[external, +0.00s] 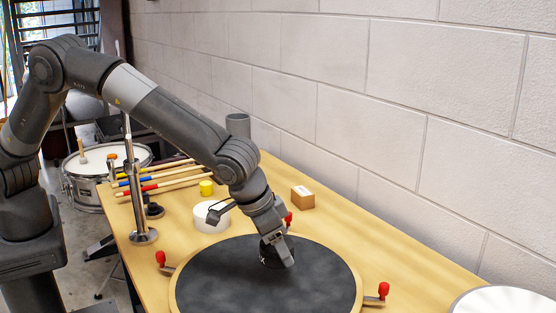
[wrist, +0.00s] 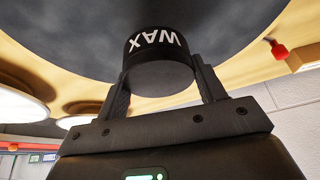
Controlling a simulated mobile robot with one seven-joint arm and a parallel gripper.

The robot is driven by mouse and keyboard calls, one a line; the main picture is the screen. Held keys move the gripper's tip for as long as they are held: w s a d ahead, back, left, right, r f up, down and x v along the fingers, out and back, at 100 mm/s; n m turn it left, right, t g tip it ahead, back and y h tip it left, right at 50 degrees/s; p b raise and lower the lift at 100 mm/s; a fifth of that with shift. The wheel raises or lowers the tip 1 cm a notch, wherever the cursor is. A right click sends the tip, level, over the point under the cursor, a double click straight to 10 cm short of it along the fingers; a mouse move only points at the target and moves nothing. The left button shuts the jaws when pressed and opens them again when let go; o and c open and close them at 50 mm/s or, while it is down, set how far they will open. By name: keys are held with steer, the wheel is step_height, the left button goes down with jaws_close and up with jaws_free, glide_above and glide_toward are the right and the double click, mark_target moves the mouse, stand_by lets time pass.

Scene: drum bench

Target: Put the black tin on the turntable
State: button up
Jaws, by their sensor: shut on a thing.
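The black tin (external: 267,259) is held at the turntable's dark face, a little right of its middle. In the wrist view the tin (wrist: 158,62) sits between both fingers, with white letters reading "WAX" upside down. My gripper (external: 279,257) is shut on the tin and points down at the disc. The turntable (external: 235,286) is a large dark disc with a pale wooden rim. Its dark face also fills the top of the wrist view (wrist: 75,35). The tin's base is close to the disc; I cannot tell whether it touches.
Red-tipped clamps (external: 383,290) stick out around the turntable. A white cylinder (external: 210,219), a yellow cylinder (external: 206,188) and a small cardboard box (external: 302,198) stand behind it. Drumsticks (external: 165,184) and a metal stand (external: 142,236) are at the left. A block wall (external: 430,140) borders the bench.

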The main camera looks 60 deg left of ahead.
mark_target(284, 275)
steer(key=shift+w+a+f, duration=0.2)
steer(key=shift+w+f, duration=0.3)
steer(key=shift+w, duration=0.3)
steer(key=shift+f, duration=2)
steer(key=o, duration=1.1)
steer(key=shift+f, duration=0.15)
steer(key=shift+c, duration=0.2)
steer(key=v, duration=1.2)
steer(key=shift+s, duration=0.1)
